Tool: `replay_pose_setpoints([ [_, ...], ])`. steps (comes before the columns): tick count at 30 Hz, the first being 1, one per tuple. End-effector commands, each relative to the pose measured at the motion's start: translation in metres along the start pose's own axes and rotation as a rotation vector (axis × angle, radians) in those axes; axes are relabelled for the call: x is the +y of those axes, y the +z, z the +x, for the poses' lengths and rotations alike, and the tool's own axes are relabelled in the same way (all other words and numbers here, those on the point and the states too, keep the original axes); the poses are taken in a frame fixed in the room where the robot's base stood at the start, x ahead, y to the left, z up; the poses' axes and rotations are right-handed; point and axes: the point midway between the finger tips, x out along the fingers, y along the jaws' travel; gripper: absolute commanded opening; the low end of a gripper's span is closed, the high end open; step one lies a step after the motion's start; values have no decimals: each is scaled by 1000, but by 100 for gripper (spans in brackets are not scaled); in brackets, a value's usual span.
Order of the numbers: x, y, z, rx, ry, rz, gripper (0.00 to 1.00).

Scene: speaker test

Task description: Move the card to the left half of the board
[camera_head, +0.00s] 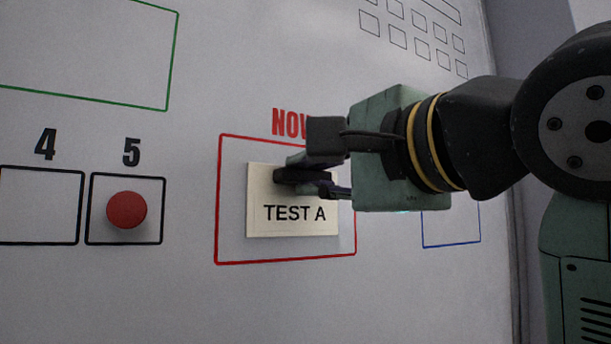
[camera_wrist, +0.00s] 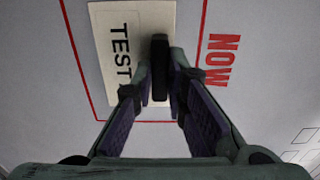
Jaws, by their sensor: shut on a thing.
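The cream card (camera_head: 290,215) with "TEST A" on it is at the white board (camera_head: 110,300), inside the red frame marked "NOW". It also shows in the wrist view (camera_wrist: 118,45), turned sideways. A dark knob-like piece (camera_wrist: 160,55) stands out from the card. My gripper (camera_head: 305,180) reaches in from the right and is shut on this piece; in the wrist view my fingers (camera_wrist: 160,88) close on both sides of it. My fingers hide the card's upper right part. I cannot tell whether the card touches the board.
To the left, a red round magnet (camera_head: 126,210) sits in box 5, and box 4 (camera_head: 38,205) looks empty. A green frame (camera_head: 85,50) is upper left. A blue frame (camera_head: 450,225) and a grid of small boxes (camera_head: 420,40) are on the right.

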Motion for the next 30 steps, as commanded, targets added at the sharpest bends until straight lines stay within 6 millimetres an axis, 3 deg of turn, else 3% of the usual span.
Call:
replay_pose_setpoints([
  [16, -1, 0, -1, 0, -1, 0, 0],
  [30, -1, 0, -15, 0, -1, 1, 0],
])
